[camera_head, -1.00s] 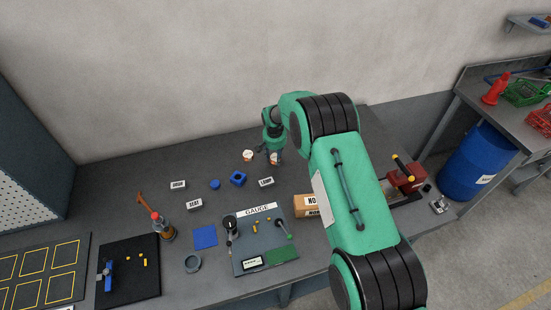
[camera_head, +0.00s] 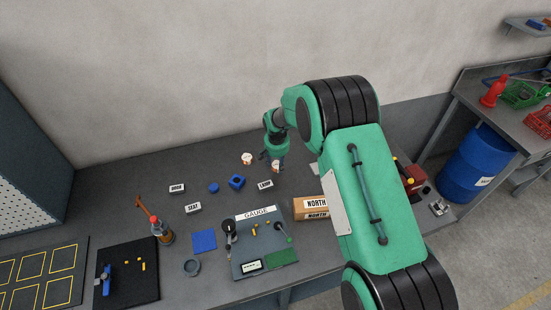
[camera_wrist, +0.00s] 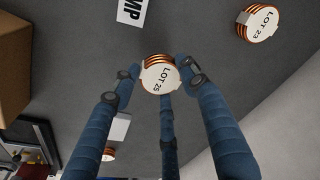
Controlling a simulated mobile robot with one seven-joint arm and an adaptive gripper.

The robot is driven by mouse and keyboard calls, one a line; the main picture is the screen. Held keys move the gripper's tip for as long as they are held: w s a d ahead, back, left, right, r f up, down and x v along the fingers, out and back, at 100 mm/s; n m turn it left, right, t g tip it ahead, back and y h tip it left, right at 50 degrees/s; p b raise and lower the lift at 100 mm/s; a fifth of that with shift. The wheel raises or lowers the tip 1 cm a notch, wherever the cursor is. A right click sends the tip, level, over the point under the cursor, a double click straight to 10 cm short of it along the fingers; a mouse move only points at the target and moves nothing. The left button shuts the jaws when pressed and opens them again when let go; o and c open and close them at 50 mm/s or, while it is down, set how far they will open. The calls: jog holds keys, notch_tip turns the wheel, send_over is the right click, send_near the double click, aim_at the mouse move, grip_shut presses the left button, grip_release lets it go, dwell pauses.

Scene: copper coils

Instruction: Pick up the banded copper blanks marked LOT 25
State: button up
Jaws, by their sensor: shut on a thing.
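The LOT 25 blanks (camera_wrist: 159,78) are a short stack of copper discs with a white top label and band, between my fingertips in the wrist view. My gripper (camera_wrist: 158,82) is shut on them, with blue fingers on both sides and a third finger below. In the head view, the LOT 25 blanks (camera_head: 276,167) show small under my gripper (camera_head: 275,164), near the back of the bench. I cannot tell whether they touch the bench. A similar stack marked LOT 23 (camera_wrist: 259,22) stands apart; a white-topped stack (camera_head: 247,159) shows left of my gripper in the head view.
A NORTH carton (camera_head: 311,209) stands to the right, partly behind my arm. The gauge plate (camera_head: 250,268) is nearer the front. The bench's back left is clear.

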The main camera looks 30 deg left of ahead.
jog(key=s+d, duration=0.4)
jog(key=s, duration=0.1)
jog(key=s+d+r, duration=0.1)
jog(key=s+d, duration=0.1)
jog(key=shift+s, duration=0.2)
dwell(0.7)
